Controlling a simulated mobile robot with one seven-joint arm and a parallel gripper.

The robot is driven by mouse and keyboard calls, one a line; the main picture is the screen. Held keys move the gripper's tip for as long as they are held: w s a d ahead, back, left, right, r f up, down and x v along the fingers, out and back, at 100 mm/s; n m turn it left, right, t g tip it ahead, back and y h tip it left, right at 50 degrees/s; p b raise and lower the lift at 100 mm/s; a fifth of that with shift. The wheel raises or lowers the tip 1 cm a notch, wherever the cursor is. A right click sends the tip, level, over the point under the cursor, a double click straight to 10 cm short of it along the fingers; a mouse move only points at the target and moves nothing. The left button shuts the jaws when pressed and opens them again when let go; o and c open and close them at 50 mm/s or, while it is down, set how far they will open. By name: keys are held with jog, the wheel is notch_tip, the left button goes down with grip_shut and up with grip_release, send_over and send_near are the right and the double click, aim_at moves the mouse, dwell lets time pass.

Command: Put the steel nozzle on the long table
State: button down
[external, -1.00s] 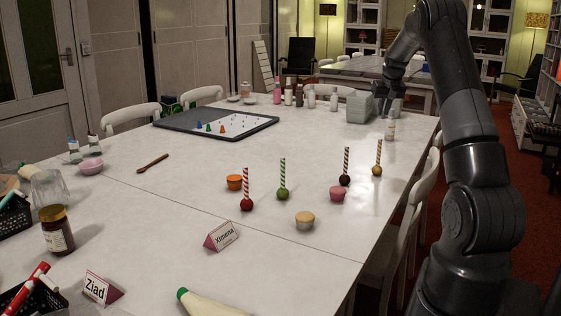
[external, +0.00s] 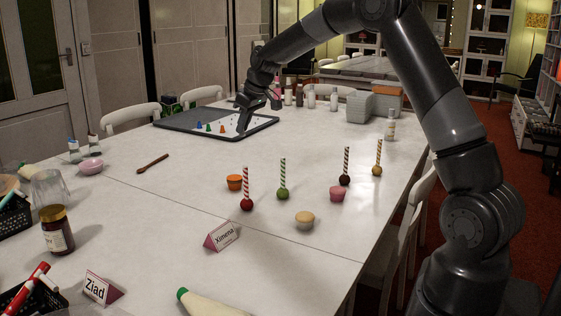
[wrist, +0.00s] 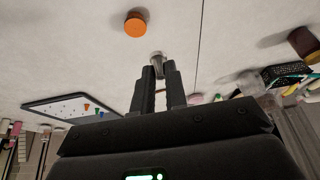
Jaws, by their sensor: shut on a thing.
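The steel nozzle (wrist: 158,61) is a small grey metal piece between my fingertips in the wrist view. My gripper (wrist: 160,70) is shut on it. In the external view my gripper (external: 241,128) is low by the right side of the dark-framed white tray, and the nozzle is too small to make out there. The long white table (external: 200,180) fills the middle of the external view. Its pale top also shows behind the fingers in the wrist view (wrist: 60,50). I cannot tell the exact height of the nozzle above it.
The tray (external: 172,124) holds blue, green and orange cones and several small pieces. Bottles and a grey box (external: 358,107) stand at the far end. Bare tabletop lies between tray and cups.

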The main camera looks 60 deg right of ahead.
jog(key=w+a+n+y, duration=0.1)
jog(key=w+a+n, duration=0.1)
jog(key=a, duration=0.9)
notch_tip(320, 180, down, 11)
jog(key=n, duration=0.1)
jog(key=shift+d+n, duration=0.25)
jog(key=shift+n, duration=0.05)
jog(key=shift+s+r, duration=0.1)
send_near(180, 221)
jog(key=shift+w+a+f, duration=0.15)
jog(key=shift+w+f, duration=0.05)
jog(key=shift+w, duration=0.3)
jog(key=shift+w+a+f, duration=0.2)
jog(key=shift+w+f, duration=0.05)
jog(key=shift+w, duration=0.2)
jog(key=shift+f, duration=2)
jog(key=shift+f, duration=0.1)
jog(key=c, duration=1.5)
grip_release()
jog(key=shift+o, duration=0.2)
